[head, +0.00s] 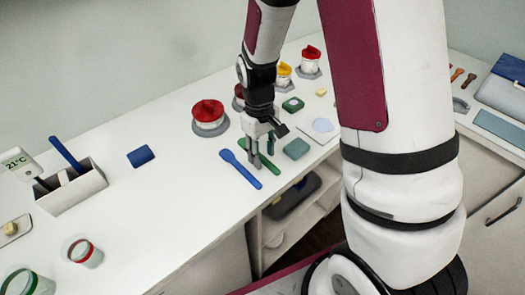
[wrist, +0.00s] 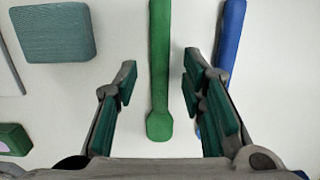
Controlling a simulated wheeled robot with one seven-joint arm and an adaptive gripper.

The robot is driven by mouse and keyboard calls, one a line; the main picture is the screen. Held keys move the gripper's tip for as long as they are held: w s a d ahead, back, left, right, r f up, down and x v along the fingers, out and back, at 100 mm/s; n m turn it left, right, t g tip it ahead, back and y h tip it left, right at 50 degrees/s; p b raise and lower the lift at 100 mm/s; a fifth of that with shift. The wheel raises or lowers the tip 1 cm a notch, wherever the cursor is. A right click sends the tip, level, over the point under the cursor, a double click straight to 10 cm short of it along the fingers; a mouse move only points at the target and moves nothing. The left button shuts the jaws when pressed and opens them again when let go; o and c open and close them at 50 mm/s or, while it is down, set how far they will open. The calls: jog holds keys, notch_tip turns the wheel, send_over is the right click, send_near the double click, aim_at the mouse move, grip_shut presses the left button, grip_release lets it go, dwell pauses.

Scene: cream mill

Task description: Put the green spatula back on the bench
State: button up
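The green spatula (head: 269,166) lies flat on the white bench (head: 165,205), near its front edge, partly hidden by my gripper in the head view. In the wrist view the green spatula (wrist: 159,60) runs up the picture, its rounded wider end nearest me. My gripper (head: 259,152) is just over it, pointing down. In the wrist view my gripper (wrist: 160,75) is open, with one finger on each side of the spatula and a clear gap on both sides.
A blue spatula (head: 241,168) lies close beside the green one; in the wrist view it passes partly behind the right finger. A teal block (head: 296,149) and a green box (head: 293,104) are nearby. Red-lidded jar (head: 208,112) stands behind.

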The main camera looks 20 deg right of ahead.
notch_tip(320, 180, up, 11)
jog(key=w, duration=0.1)
jog(key=s+r+m+t, duration=0.3)
jog(key=s+r+t, duration=0.3)
jog(key=s+r, duration=0.9)
jog(key=shift+s+r+m, duration=0.15)
jog(key=shift+s+m, duration=0.15)
jog(key=shift+s, duration=1.45)
jog(key=shift+a, duration=0.1)
